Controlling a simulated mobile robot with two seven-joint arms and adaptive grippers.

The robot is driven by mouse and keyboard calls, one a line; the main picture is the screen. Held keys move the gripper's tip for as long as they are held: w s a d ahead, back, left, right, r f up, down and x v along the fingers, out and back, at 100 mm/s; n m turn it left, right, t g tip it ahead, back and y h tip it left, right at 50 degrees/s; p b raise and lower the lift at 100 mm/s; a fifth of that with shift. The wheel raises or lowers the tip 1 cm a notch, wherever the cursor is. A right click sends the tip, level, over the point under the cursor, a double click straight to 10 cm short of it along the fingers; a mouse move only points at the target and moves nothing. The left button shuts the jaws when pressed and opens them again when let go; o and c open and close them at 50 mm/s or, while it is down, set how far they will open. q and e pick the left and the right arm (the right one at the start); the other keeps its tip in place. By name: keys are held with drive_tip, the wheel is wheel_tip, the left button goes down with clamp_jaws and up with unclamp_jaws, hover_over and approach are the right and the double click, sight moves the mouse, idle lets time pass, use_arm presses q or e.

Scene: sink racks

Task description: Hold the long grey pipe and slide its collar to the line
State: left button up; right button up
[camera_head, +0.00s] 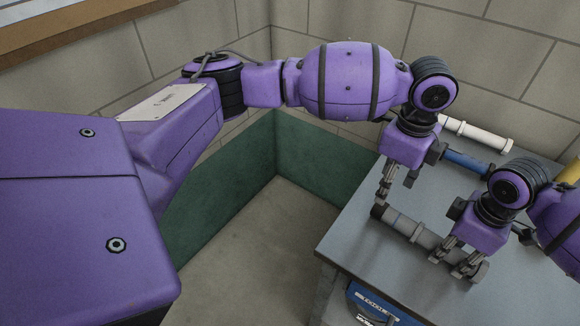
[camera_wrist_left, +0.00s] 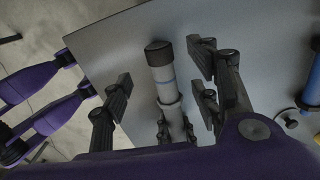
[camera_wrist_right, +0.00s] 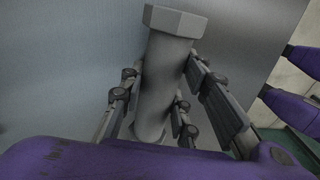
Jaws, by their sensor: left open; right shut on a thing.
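The long grey pipe (camera_head: 430,240) lies on the grey table, a dark cap (camera_wrist_left: 158,52) at one end and a hexagonal grey end (camera_wrist_right: 175,20) at the other. In the left wrist view a thin blue line (camera_wrist_left: 165,82) rings the pale part of the pipe. The collar (camera_wrist_left: 170,101) sits just past the line, on the side away from the dark cap. My left gripper (camera_head: 394,193) is open above the dark-capped end, its fingers apart on either side of the pipe. My right gripper (camera_head: 456,267) is shut on the pipe near the hexagonal end.
A white pipe (camera_head: 476,132) and a blue pipe (camera_head: 465,163) lie further back on the table (camera_head: 350,240). A yellow pipe (camera_head: 570,172) shows at the right edge. A blue tool box (camera_head: 378,303) is below the table's front edge. The table's left corner is clear.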

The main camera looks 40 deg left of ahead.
sight(400, 216)
use_arm(q)
wheel_tip(400, 216, down, 10)
drive_tip(key=shift+a+r, duration=0.1)
drive_tip(key=shift+r, duration=0.05)
idle(0.3)
drive_tip(key=shift+r, duration=0.1)
drive_tip(key=c, duration=1.1)
drive_tip(key=shift+s+d+r, duration=0.1)
drive_tip(key=shift+d, duration=1.05)
drive_tip(key=shift+s+d+r, duration=0.1)
drive_tip(key=shift+d, duration=1.2)
drive_tip(key=shift+f, duration=0.1)
